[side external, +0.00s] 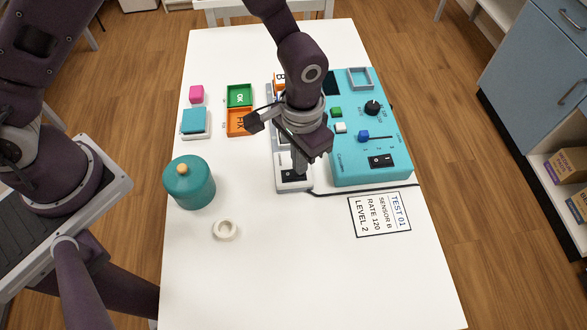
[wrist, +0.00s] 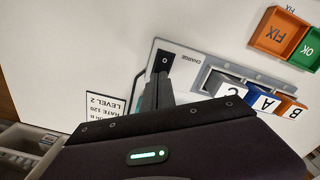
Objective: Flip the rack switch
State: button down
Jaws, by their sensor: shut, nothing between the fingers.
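The pale rack (side external: 280,188) lies along the middle of the table, partly hidden behind my arm. Its black rocker switch (side external: 290,177) is at the near end; in the wrist view the switch (wrist: 164,58) shows a "0" mark beside the word CHARGE. My gripper (side external: 299,170) points down at this end of the rack, with its fingers shut and empty. In the wrist view the fingertips (wrist: 157,85) are right by the switch and overlap its lower part. I cannot tell whether they touch it.
Blocks C (wrist: 229,88), A (wrist: 262,102) and B (wrist: 292,112) sit in the rack. A teal console (side external: 350,165) stands close on the right, with a black cable beside it. A teal jar (side external: 190,185) and white ring (side external: 225,229) are left. The table front is clear.

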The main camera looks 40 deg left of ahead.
jog(key=shift+f, duration=0.6)
jog(key=shift+r, duration=3.5)
jog(key=s+a+r+n+t, duration=0.1)
jog(key=s+a+r+t, duration=0.15)
jog(key=a+r, duration=0.5)
jog(key=s+a+r+n+t, duration=0.1)
jog(key=s+a+r, duration=0.3)
jog(key=r, duration=0.7)
jog(key=s+a+r+n+t, duration=0.1)
jog(key=s+a+r+t, duration=0.1)
jog(key=s+a, duration=0.5)
jog(key=s+r, duration=0.1)
jog(key=s, duration=0.2)
jog(key=shift+r, duration=0.2)
